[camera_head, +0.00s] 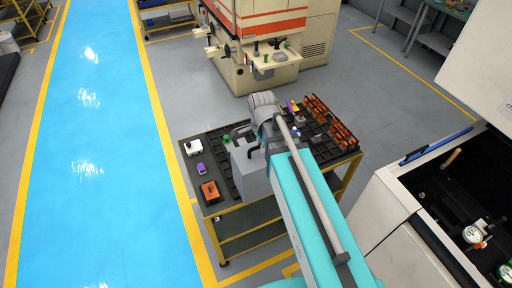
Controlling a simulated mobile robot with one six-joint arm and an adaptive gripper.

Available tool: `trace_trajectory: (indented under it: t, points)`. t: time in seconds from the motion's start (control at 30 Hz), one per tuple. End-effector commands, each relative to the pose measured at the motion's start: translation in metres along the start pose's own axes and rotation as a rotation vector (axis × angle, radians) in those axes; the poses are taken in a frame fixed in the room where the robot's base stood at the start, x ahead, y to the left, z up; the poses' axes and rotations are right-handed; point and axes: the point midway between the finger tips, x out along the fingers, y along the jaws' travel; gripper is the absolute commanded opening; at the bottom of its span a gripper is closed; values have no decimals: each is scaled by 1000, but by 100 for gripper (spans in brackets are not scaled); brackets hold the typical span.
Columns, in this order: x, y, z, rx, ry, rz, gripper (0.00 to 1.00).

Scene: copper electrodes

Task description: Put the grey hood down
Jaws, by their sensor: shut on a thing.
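The grey hood (250,178) is a pale grey box over the left-middle of the dark-topped cart (217,141). It looks upright. My gripper (256,149) is at the hood's top and shut on it. My wrist and teal arm hide the fingertips and the hood's right side. I cannot tell whether the hood's lower edge touches the cart top or hangs a little above it.
On the cart's left are a white block (193,147), a purple item (201,169) and an orange-and-black block (210,191). Racks with orange pieces (331,121) fill the right end. A beige machine (262,45) stands behind; an open white machine (385,210) is at right.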

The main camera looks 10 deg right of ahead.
Motion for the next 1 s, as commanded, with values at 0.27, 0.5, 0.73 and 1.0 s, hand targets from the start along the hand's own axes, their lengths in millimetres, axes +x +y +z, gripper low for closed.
trace_trajectory:
  t: [0.27,0.5,0.73,1.0]
  points:
    - [2,-3,1,-4,0,0,0]
    - [14,-29,-4,-4,0,0,0]
    - [33,-68,-13,-5,0,0,0]
    - [57,-100,-20,-5,0,0,0]
